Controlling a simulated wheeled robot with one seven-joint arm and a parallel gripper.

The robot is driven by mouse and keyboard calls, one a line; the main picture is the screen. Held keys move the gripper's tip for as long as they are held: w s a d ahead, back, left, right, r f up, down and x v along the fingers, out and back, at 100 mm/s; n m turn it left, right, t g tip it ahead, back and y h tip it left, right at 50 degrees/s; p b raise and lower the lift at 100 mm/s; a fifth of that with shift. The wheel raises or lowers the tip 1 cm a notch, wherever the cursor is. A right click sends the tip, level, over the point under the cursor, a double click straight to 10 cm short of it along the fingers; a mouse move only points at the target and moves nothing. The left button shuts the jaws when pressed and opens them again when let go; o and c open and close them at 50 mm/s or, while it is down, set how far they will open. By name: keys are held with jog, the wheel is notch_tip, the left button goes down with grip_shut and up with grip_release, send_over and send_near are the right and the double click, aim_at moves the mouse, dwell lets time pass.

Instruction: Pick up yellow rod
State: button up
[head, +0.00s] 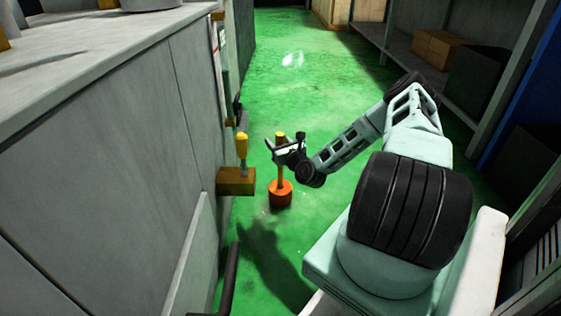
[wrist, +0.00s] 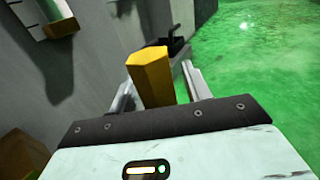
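A yellow rod (head: 280,170) stands upright with a red-orange round base (head: 280,194) at its lower end. I cannot tell whether this base touches the floor. My gripper (head: 280,150) is at the rod's upper part, with the rod's top showing above it. In the wrist view the rod (wrist: 150,76) has a flat, many-sided top and stands between my two fingers (wrist: 158,82). A gap shows between the rod and the right finger, while the rod looks close to the left finger. The fingers look open around it. The rod's lower part is hidden in the wrist view.
A brown block (head: 235,182) with a yellow-handled piece (head: 242,145) sits just left of the rod, by the grey machine (head: 130,130). A shelf with a cardboard box (head: 440,47) stands at the right. The green floor (head: 310,60) beyond is clear.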

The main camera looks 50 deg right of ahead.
grip_shut()
